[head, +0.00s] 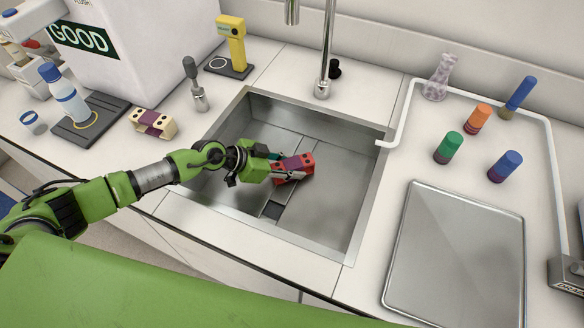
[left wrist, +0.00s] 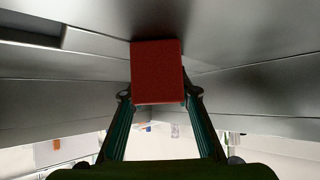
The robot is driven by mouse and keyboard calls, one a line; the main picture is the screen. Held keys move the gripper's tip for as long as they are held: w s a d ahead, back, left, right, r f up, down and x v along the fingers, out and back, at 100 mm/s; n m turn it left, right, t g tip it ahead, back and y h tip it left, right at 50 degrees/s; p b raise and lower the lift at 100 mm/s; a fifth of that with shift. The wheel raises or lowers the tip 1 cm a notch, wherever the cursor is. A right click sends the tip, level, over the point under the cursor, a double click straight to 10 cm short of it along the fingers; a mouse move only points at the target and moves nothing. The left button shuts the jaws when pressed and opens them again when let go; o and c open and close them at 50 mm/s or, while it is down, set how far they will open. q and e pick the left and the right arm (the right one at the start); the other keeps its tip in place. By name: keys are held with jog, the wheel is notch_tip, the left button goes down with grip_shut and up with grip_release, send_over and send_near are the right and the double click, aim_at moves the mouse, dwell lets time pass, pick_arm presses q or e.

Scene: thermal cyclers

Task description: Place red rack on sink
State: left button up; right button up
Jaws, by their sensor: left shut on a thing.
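The red rack (head: 306,162) is a small red block with a dark purple part, seen in the head view inside the outline of the steel sink (head: 340,205). My left gripper (head: 285,171) reaches in from the left and is shut on the red rack. In the left wrist view the rack (left wrist: 158,72) sits between the fingertips, with the sink's grey metal walls (left wrist: 250,90) around it. I cannot tell whether the rack touches the sink floor. My right gripper is not in view.
A faucet (head: 325,60) stands behind the sink. A beige rack (head: 152,123), a grey-handled tool (head: 196,85) and a yellow device (head: 232,45) stand on the left counter. A metal tray (head: 456,260) and several coloured tubes are at the right. The sink's right side is clear.

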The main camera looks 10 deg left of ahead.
aim_at(283, 166)
pick_arm(q)
jog(key=o, duration=1.2)
jog(key=v, duration=0.7)
jog(key=shift+s+a+r, duration=0.1)
jog(key=shift+a+r, duration=0.1)
